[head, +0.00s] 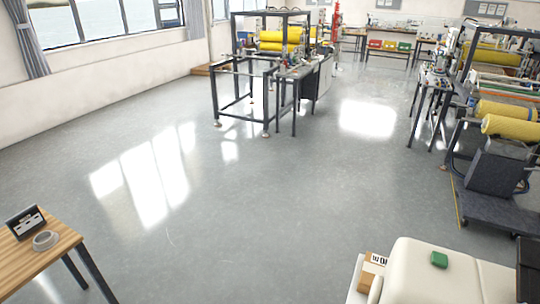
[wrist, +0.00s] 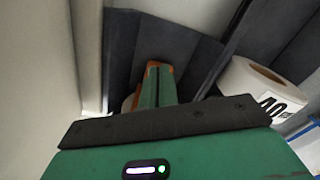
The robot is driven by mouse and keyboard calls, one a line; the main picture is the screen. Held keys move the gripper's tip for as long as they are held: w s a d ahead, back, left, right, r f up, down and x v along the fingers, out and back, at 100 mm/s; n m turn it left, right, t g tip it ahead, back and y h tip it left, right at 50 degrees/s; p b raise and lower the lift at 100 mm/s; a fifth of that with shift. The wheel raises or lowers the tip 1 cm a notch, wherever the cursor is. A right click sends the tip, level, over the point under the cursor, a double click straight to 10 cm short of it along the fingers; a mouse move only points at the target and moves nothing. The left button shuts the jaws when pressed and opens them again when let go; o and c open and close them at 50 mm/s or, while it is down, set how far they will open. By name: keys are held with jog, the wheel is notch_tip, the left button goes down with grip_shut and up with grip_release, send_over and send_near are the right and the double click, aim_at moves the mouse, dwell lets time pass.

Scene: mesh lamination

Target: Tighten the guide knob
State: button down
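The guide knob cannot be made out in either view. One machine with yellow rolls (head: 280,38) stands at the back centre of the head view. Another machine with yellow rolls (head: 512,128) stands at the right edge. Small fittings on both are too small to tell apart. My gripper (wrist: 155,68) shows in the wrist view with a green body, a dark bar and green, orange-edged fingers close together at the middle. It looks shut, with nothing seen held. It is far from both machines, close to pale and dark surfaces.
A white roll with a black-printed label (wrist: 268,88) lies right of my gripper. A wooden table (head: 62,243) with a dark device (head: 25,221) and a grey ring (head: 45,240) stands at lower left. A dark cart (head: 485,205) is at right. The middle floor is clear.

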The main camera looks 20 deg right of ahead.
dwell(0.5)
jog(key=shift+s+d, duration=0.2)
jog(key=shift+s, duration=0.05)
notch_tip(320, 180, up, 6)
jog(key=p, duration=0.6)
jog(key=f+m+b, duration=0.6)
jog(key=shift+w, duration=0.35)
